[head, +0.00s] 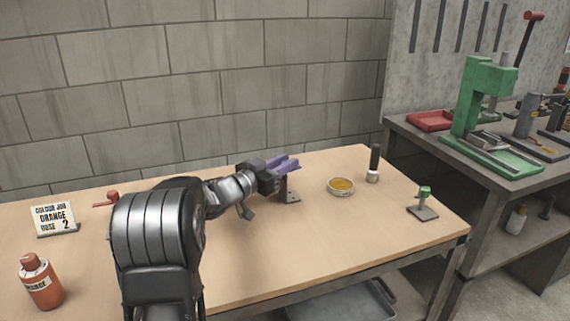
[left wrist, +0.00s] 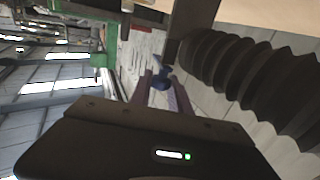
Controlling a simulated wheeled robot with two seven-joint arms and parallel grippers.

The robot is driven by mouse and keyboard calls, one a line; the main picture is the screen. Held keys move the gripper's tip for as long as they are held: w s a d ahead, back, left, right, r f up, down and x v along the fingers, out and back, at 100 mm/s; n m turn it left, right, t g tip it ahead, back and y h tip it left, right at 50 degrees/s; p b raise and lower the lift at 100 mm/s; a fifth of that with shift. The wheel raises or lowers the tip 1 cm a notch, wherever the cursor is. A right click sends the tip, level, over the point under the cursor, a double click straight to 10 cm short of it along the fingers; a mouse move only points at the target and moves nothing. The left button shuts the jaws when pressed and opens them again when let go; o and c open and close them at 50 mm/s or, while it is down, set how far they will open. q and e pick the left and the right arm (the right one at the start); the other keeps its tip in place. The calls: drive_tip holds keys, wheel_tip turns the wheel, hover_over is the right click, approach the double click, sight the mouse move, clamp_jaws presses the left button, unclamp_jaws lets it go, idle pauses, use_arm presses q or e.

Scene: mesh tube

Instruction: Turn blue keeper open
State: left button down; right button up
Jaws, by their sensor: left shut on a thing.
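The blue keeper (left wrist: 160,80) shows in the left wrist view as a small blue handle-like part between purple fingers. My left gripper (head: 287,163) reaches in from the left in the head view, with its purple fingers pointing right above a dark metal bracket (head: 290,193). It also shows in the left wrist view (left wrist: 161,92), shut on the blue keeper. In the head view the keeper is hidden by the fingers. I cannot tell how far the keeper is turned. My right gripper is in neither view.
A sign (head: 54,219), an orange bottle (head: 41,283) and a red fitting (head: 108,199) are at the left. A yellow-filled dish (head: 341,187), a dark upright torch-like object (head: 374,164) and a green fitting (head: 424,197) stand right. A green press (head: 480,95) is on the neighbouring bench.

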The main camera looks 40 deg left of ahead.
use_arm(q)
drive_tip(key=shift+r+m+g+h+p, duration=0.1)
drive_tip(key=shift+m+g+h+p, duration=0.5)
drive_tip(key=shift+m+h, duration=1.05)
drive_tip(key=shift+n+h, duration=0.25)
drive_tip(key=shift+h, duration=0.2)
drive_tip(key=c, duration=1.2)
unclamp_jaws()
drive_tip(key=shift+w, duration=0.15)
drive_tip(key=v, duration=0.8)
drive_tip(key=shift+f, duration=0.2)
